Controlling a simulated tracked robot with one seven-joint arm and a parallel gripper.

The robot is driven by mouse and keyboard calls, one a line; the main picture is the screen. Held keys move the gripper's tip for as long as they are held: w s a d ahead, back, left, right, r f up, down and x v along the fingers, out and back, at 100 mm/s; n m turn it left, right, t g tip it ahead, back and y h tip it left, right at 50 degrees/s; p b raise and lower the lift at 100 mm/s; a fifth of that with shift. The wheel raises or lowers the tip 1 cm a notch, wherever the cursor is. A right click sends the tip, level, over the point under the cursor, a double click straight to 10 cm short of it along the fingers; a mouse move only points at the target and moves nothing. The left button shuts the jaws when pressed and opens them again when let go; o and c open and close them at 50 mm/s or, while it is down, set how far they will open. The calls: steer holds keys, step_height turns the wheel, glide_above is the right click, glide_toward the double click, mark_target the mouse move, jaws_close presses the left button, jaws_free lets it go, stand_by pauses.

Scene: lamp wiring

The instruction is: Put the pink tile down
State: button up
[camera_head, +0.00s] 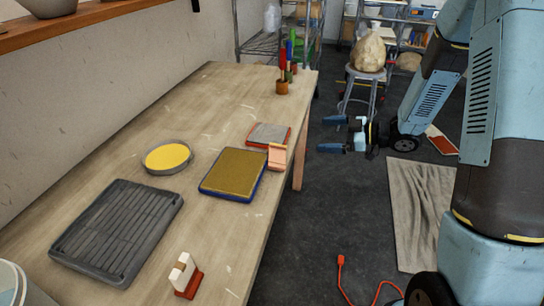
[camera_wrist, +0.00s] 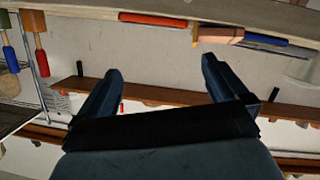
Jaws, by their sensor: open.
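The pink tile (camera_head: 277,157) is on the worktable near its right edge, beside the blue-edged tray with a brown-yellow surface (camera_head: 234,172). It seems to touch or overlap the tray's corner; I cannot tell whether it leans on it. In the wrist view the pink tile (camera_wrist: 220,33) shows at the top, by the table edge. My gripper (camera_head: 330,134) is open and empty, off the table's right side over the floor, a gap to the right of the tile. Its two blue fingers stand wide apart in the wrist view (camera_wrist: 161,70).
A red-edged grey tray (camera_head: 268,134), a yellow-filled round dish (camera_head: 167,157), a dark ribbed tray (camera_head: 118,232) and a small white-and-red stand (camera_head: 187,275) are on the table. Handled tools (camera_head: 282,85) stand at the far end. A stool (camera_head: 366,75) bears a sack.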

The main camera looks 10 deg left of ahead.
steer(key=s+a+f+n+g+y, duration=0.1)
steer(key=s+f+g+y, duration=0.2)
steer(key=s+g, duration=0.15)
glide_toward(277, 156)
steer(key=a+r, duration=0.1)
steer(key=a, duration=0.4)
steer(key=shift+n+g, duration=0.3)
steer(key=shift+g, duration=0.05)
steer(key=shift+s+a+f, duration=0.1)
steer(key=shift+s+a, duration=0.1)
steer(key=shift+a, duration=0.65)
steer(key=shift+s+a+f, duration=0.1)
steer(key=shift+s+a, duration=0.1)
steer(key=shift+a, duration=0.65)
steer(key=shift+s+a, duration=0.2)
steer(key=shift+a, duration=0.6)
